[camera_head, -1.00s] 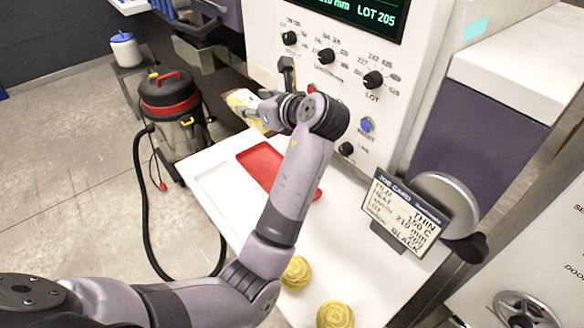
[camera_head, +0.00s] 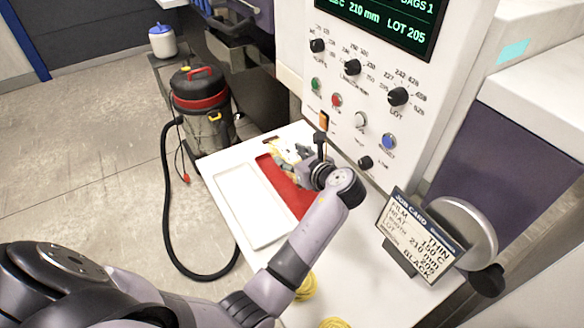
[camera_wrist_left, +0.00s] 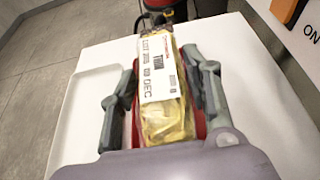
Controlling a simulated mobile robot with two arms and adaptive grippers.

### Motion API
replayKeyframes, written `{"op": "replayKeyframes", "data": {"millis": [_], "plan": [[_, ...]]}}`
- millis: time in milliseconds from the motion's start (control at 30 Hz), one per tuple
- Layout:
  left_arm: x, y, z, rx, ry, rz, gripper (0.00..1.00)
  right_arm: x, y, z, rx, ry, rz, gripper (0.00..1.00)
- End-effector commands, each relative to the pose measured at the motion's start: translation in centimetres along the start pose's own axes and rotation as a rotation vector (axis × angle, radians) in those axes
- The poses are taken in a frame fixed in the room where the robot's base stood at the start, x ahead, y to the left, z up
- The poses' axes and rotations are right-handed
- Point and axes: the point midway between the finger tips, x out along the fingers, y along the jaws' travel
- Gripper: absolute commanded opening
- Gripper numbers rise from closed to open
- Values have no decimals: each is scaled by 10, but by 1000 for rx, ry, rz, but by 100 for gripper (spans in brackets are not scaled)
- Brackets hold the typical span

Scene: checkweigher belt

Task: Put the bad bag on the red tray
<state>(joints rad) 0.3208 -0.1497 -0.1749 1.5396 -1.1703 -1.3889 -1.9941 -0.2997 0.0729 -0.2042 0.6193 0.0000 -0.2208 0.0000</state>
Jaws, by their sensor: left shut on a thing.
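The bag (camera_head: 283,148) is yellow with a white printed label, and it also shows in the left wrist view (camera_wrist_left: 161,85). My left gripper (camera_head: 302,166) is shut on it, with one dark finger on each side in the left wrist view (camera_wrist_left: 160,98). The red tray (camera_head: 301,203) lies flat on the white counter, partly hidden by my gripper and forearm. The bag is over the tray's far end; I cannot tell whether it touches the tray. My right gripper is not in view.
A white tray (camera_head: 246,207) lies left of the red one. Yellow coiled things (camera_head: 307,287) sit at the counter's near end. A job card (camera_head: 417,236) stands at right. The control panel (camera_head: 347,75) rises behind. A vacuum cleaner (camera_head: 203,105) stands on the floor.

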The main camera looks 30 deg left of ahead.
Motion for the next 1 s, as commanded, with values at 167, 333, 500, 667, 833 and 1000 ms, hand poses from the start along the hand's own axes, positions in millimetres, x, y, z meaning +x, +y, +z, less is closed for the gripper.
{"op": "replayKeyframes", "data": {"millis": [167,333,500,667,833,1000], "plan": [[1,0,-2,0,-2,0,8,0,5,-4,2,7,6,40],[11,1,-26,5,0,2,8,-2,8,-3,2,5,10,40],[17,0,-39,1,-2,-1,8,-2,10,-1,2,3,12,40],[17,0,-40,0,-2,-1,8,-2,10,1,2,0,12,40],[17,0,-42,1,0,0,46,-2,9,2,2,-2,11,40],[17,0,-42,1,0,0,57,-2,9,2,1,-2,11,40]]}}
